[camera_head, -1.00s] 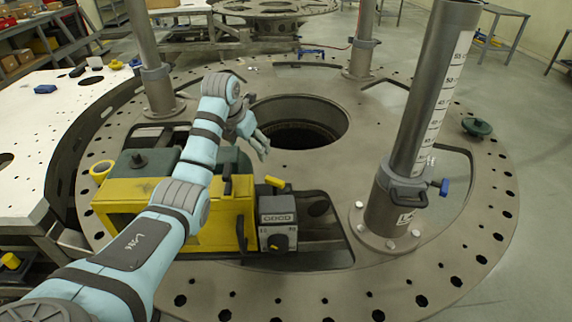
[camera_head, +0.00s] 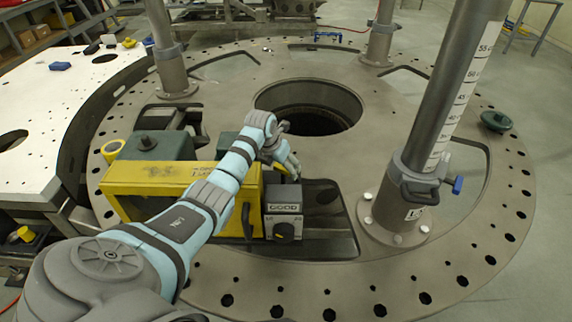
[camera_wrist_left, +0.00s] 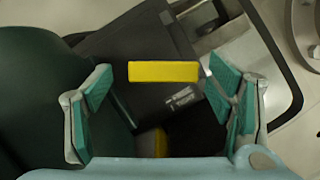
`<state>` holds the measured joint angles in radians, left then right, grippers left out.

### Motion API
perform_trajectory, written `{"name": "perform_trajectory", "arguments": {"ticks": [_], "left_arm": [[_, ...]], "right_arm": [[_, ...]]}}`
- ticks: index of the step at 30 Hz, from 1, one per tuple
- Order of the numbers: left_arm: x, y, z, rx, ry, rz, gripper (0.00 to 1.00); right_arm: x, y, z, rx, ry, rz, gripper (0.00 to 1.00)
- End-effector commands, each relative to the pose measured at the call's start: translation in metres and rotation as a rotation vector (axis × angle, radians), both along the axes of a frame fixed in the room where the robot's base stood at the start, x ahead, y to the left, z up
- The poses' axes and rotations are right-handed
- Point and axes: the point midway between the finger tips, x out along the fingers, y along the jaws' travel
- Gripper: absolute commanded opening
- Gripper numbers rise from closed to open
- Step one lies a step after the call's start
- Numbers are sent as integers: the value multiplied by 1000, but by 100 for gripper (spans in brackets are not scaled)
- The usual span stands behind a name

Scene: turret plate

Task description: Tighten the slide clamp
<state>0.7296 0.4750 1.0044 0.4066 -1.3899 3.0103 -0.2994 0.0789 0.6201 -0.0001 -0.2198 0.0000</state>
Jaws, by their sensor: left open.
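My left gripper (camera_head: 291,166) is open above the back of the grey box marked GOOD (camera_head: 284,212), beside the yellow housing. In the left wrist view its two green-padded fingers (camera_wrist_left: 163,84) stand apart on either side of a yellow bar handle (camera_wrist_left: 163,71), with gaps to both. I cannot tell how far below the fingertips the bar lies. In the head view the gripper hides the bar. A thick post on the right carries a collar clamp (camera_head: 410,185) with a blue handle (camera_head: 457,185). I cannot tell which part is called the slide clamp. My right gripper is not in view.
The yellow housing (camera_head: 150,190) with dark green blocks (camera_head: 150,145) sits left of the box on the round turret plate (camera_head: 330,290). The plate has a large central hole (camera_head: 310,105). Other posts (camera_head: 383,40) stand at the back.

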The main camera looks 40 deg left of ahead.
Motion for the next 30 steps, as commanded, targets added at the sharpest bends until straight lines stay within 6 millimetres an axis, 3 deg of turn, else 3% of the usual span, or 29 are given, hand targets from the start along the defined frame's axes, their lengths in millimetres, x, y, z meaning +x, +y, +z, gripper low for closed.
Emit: {"name": "perform_trajectory", "arguments": {"ticks": [2, 10, 20, 30], "left_arm": [[1, -2, 0, -1, 0, -3, 72], [1, -3, 0, -1, 0, -3, 29], [0, -1, 0, -2, 0, -34, 27], [0, 1, 0, -3, 1, -230, 27]], "right_arm": [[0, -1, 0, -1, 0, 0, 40], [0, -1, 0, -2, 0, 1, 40], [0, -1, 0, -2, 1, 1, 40], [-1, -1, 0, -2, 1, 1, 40]]}}
